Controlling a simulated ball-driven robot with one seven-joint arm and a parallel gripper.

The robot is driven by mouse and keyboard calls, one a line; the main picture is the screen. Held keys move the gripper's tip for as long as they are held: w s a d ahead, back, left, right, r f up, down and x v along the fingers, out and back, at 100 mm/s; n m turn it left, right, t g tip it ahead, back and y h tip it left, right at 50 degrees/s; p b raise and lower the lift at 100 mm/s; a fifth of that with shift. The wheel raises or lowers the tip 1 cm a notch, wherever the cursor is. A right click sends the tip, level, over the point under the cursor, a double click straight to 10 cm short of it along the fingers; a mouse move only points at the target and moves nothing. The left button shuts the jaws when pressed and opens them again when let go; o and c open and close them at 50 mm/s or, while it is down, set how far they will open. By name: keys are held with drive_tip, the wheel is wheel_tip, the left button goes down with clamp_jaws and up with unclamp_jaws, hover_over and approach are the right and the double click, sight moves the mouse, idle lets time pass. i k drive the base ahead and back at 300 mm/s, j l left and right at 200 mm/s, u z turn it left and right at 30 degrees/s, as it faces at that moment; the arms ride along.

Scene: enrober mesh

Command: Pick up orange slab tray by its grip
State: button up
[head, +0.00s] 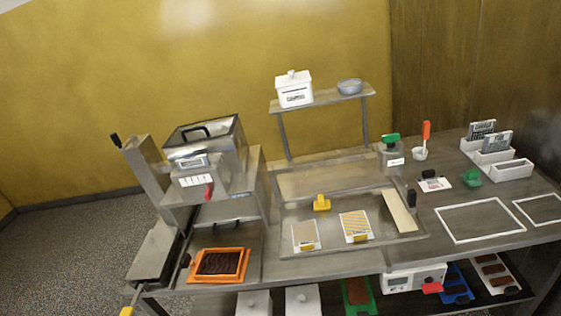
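The orange slab tray (246,266) lies flat on the left front of the steel table, in front of the machine with the hopper. A dark brown slab (221,262) with a grooved top fills its middle. A small dark knob (185,261) shows just left of the tray; I cannot tell whether it belongs to it. The tray's grip is too small to make out clearly. Nothing is seen touching the tray.
The hopper machine (205,150) stands close behind the tray. The steel basin (300,190) with two small patterned cards lies to its right. A green tray (358,297) and a blue tray (457,285) sit on the lower shelf. Open floor (70,245) lies left.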

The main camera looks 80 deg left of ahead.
sight(216, 265)
drive_tip(key=u, duration=1.6)
